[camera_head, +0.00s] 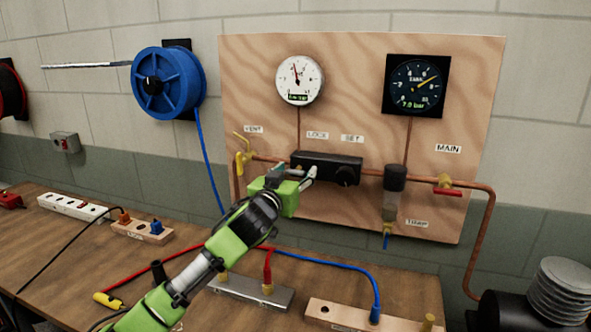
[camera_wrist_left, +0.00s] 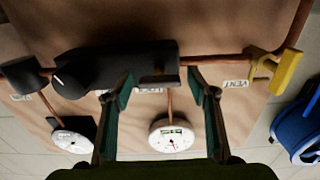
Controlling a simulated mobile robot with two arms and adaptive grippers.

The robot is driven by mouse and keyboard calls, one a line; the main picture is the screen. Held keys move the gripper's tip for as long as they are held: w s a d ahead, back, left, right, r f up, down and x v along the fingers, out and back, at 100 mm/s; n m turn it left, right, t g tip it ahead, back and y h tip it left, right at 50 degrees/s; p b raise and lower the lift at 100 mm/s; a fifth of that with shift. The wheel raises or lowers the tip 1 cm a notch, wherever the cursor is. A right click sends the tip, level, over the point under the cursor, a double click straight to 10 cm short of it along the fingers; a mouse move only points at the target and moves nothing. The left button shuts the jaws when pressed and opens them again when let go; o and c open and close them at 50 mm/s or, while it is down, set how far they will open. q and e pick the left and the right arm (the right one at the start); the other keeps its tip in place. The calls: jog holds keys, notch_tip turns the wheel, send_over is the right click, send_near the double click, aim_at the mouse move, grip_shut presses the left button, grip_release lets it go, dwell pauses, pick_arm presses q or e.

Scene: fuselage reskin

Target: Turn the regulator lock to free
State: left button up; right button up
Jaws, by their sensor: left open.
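The black regulator (camera_head: 328,166) is mounted on the plywood panel below the LOCK label (camera_head: 317,135) and SET label (camera_head: 352,138). In the left wrist view the regulator (camera_wrist_left: 105,62) appears upside down, with a round set knob (camera_wrist_left: 72,84) bearing a white mark. My left gripper (camera_head: 292,171) is open in front of the regulator's left end. In the wrist view its fingers (camera_wrist_left: 160,74) stand on either side of the lock part, with no clear contact. My right gripper is not in view.
A yellow vent valve (camera_head: 245,158) sits left of the regulator on the copper pipe. A red-handled main valve (camera_head: 447,190) and a black-topped filter (camera_head: 394,180) are to the right. Two gauges are above. Hoses and fittings lie on the wooden bench (camera_head: 60,240).

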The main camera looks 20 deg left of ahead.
pick_arm(q)
jog(key=shift+w, duration=0.15)
jog(key=c, duration=1.1)
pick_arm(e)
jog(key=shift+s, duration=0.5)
